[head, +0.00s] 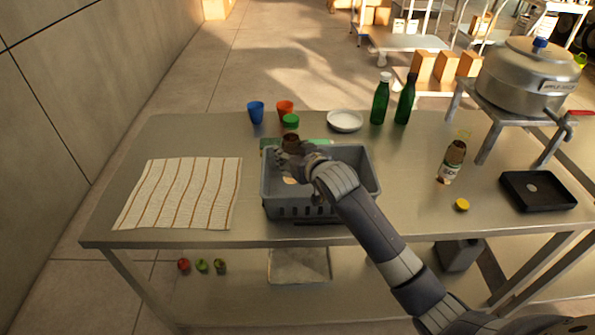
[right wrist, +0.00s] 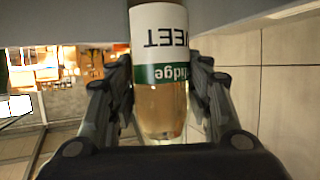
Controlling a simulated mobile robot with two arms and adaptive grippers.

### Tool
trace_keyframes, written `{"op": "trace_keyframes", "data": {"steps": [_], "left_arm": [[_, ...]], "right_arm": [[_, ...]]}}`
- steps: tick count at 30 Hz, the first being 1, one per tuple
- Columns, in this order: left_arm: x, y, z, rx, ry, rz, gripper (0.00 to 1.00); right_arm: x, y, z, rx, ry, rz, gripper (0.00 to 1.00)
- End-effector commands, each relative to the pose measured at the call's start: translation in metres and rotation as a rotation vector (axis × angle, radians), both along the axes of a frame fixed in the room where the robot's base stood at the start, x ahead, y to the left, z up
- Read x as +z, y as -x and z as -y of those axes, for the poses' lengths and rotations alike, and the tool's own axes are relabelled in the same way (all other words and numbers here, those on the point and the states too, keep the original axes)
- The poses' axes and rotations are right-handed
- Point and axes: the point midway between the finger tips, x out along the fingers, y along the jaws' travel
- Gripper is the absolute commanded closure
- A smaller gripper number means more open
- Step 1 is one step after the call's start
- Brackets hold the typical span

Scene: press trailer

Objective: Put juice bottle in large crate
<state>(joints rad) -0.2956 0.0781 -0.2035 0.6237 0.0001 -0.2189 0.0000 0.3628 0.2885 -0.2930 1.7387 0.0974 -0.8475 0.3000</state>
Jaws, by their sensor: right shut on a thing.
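The large crate (head: 285,211) is a grey open basket with slotted walls, standing in the middle of the steel table. My right gripper (head: 291,150) is over the back left part of the crate and shut on the juice bottle (head: 291,122). In the right wrist view the fingers close on both sides of the juice bottle (right wrist: 161,75), which is clear with a white and green label and amber contents. The fingers and crate hide its lower part in the head view, so I cannot tell if it touches the crate floor. My left gripper is not in view.
A striped cloth (head: 182,194) lies left. Blue (head: 256,112) and orange (head: 285,108) cups, a white plate (head: 345,121) and green bottles (head: 380,101) stand behind. An open bottle (head: 452,161), yellow cap (head: 461,205), black tray (head: 537,190) and press (head: 528,75) are right.

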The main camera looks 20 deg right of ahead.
Motion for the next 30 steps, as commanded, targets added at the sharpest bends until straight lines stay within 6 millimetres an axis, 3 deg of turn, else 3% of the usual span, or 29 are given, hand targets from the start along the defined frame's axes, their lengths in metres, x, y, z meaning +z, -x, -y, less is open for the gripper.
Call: {"op": "trace_keyframes", "data": {"steps": [5,13,26,27,29,30], "left_arm": [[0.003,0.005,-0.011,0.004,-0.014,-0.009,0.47],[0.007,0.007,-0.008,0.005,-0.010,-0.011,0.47],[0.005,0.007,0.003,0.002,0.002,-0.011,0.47],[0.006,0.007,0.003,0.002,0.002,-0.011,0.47],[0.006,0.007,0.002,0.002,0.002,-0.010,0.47],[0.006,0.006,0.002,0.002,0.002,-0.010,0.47]], "right_arm": [[-0.013,-0.001,0.000,0.000,-0.001,0.006,0.99],[-0.046,0.000,0.000,0.000,-0.003,0.005,0.99],[-0.052,-0.001,0.000,0.000,-0.002,0.007,0.99],[-0.055,0.000,0.000,0.000,-0.001,0.001,0.47],[-0.055,0.000,0.000,0.000,-0.001,0.000,0.34],[-0.055,0.000,0.000,0.000,-0.001,0.000,0.34]]}}
